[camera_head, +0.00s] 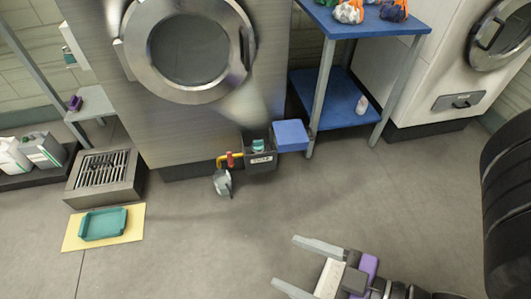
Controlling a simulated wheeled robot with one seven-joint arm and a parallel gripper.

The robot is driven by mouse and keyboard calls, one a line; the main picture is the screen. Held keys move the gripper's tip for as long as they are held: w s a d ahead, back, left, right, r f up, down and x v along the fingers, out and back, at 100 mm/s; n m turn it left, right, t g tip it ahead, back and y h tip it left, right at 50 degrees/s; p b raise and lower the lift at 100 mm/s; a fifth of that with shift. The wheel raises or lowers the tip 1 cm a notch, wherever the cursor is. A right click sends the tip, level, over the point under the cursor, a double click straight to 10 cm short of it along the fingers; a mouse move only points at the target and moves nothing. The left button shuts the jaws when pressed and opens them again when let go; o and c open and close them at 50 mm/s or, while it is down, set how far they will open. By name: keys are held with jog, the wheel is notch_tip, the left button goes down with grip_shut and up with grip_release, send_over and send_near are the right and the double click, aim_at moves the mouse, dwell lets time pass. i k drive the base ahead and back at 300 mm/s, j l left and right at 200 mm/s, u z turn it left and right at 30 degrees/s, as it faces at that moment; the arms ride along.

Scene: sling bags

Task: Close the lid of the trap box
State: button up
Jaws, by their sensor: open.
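The trap box (261,161) is a dark grey box with a small pale label, on the floor against the front of a large steel washing machine. A teal item shows inside its open top. Its blue lid (290,134) stands open to the right of the box, beside the leg of a blue shelf unit. My gripper (284,260) is at the bottom centre, open and empty, pointing left. It is well apart from the box and lid, with bare floor between.
A yellow pipe with a red handle (230,160) and a grey metal scoop-like piece (222,182) are left of the box. The blue shelf unit (338,105) stands close right. A teal tray (103,224) lies on a yellow mat (72,241). A dark ribbed form fills the right edge.

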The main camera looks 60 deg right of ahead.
aim_at(291, 135)
jog(key=k+l, duration=0.15)
jog(key=l, duration=0.85)
jog(key=k+l+z, duration=0.1)
jog(key=l, duration=0.85)
jog(key=k+l, duration=0.1)
jog(key=l, duration=0.9)
jog(key=l+u, duration=0.1)
jog(key=l, duration=0.25)
jog(key=k+l, duration=0.15)
jog(key=l, duration=0.15)
jog(key=k+l+u, duration=0.15)
jog(key=l, duration=0.2)
jog(key=i, duration=0.05)
